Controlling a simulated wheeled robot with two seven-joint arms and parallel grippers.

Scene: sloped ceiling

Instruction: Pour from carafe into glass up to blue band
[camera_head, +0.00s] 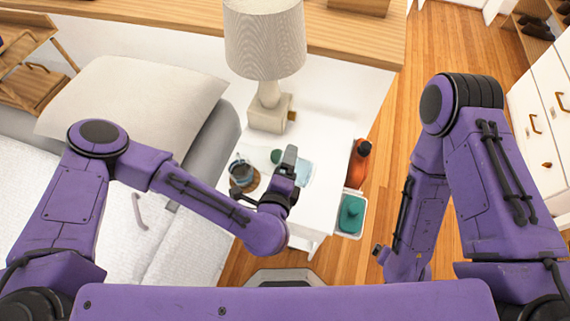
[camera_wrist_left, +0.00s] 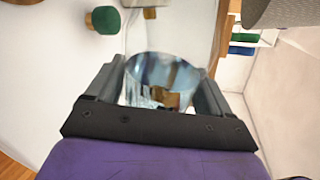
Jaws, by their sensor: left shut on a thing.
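The clear, bluish carafe (camera_head: 305,172) is at the white nightstand, partly hidden by my left gripper (camera_head: 289,163). In the left wrist view, the see-through carafe (camera_wrist_left: 163,70) sits between the two fingers of the left gripper (camera_wrist_left: 158,92), which are shut on it. Its tilt and fill level are hard to tell. The glass (camera_head: 242,172) with a blue band stands on a brown round coaster (camera_head: 252,187), left of the gripper and apart from it. My right gripper (camera_head: 380,252) hangs low over the floor right of the nightstand; its fingers are too small to read.
A lamp (camera_head: 267,100) stands at the back of the nightstand (camera_head: 322,130). A small green object (camera_head: 275,156) is between glass and gripper. An orange bottle (camera_head: 358,165) and a white bin (camera_head: 347,233) with a teal item are at the right side. A bed with a pillow (camera_head: 130,105) is left.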

